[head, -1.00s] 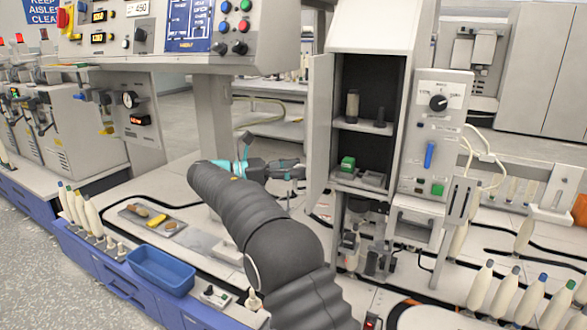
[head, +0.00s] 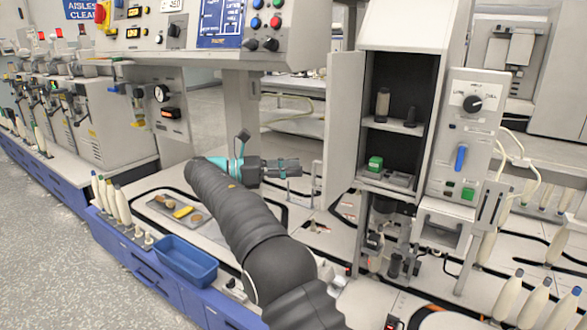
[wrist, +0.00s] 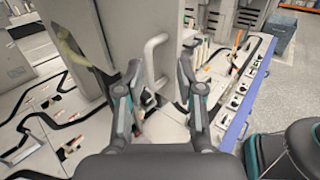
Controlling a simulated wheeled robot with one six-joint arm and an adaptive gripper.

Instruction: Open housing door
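The housing (head: 404,24) is a pale cabinet with a dark, shelved inside, right of centre in the head view. Its door (head: 345,115) stands open at the cabinet's left side, so the inside shows. My gripper (head: 294,168) is left of the door's lower part in the head view. In the wrist view my gripper (wrist: 160,72) has its two fingers spread wide with nothing held. A pale upright bar handle (wrist: 151,62) shows beyond and between the fingertips, with no clear contact. A pale panel (wrist: 122,28) stands just left of it.
A dark bobbin (head: 382,104) and a green block (head: 375,163) are on the housing's shelves. A control panel (head: 466,130) adjoins it at right. A blue bin (head: 186,262) and a parts tray (head: 162,204) lie at left. Bench surface around my gripper is mostly clear.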

